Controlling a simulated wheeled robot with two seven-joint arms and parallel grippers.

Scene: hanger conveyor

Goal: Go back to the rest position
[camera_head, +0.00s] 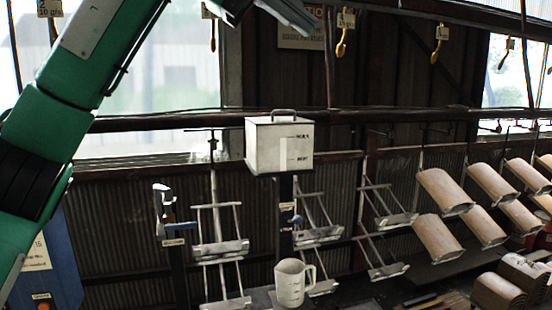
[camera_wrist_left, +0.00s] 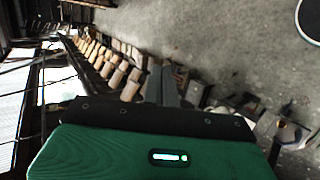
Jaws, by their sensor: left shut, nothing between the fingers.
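My left arm, green and white, rises from the left edge of the head view to the top. My left gripper (camera_head: 287,14) shows at the top edge, partly cut off, with grey fingers pointing to the lower right. It is raised in front of the dark wall and above the white box, apart from it. In the left wrist view the grey fingers (camera_wrist_left: 168,86) show beyond the green wrist housing. They are shut with nothing between them. My right gripper is in neither view.
A white lidded box (camera_head: 265,148) stands on a post in the middle. A white jug (camera_head: 291,284) is below it. Hanging racks (camera_head: 220,248) and curved brown tiles (camera_head: 443,190) line the right. Yellow hooks (camera_head: 341,45) hang above. A blue cabinet (camera_head: 58,265) stands lower left.

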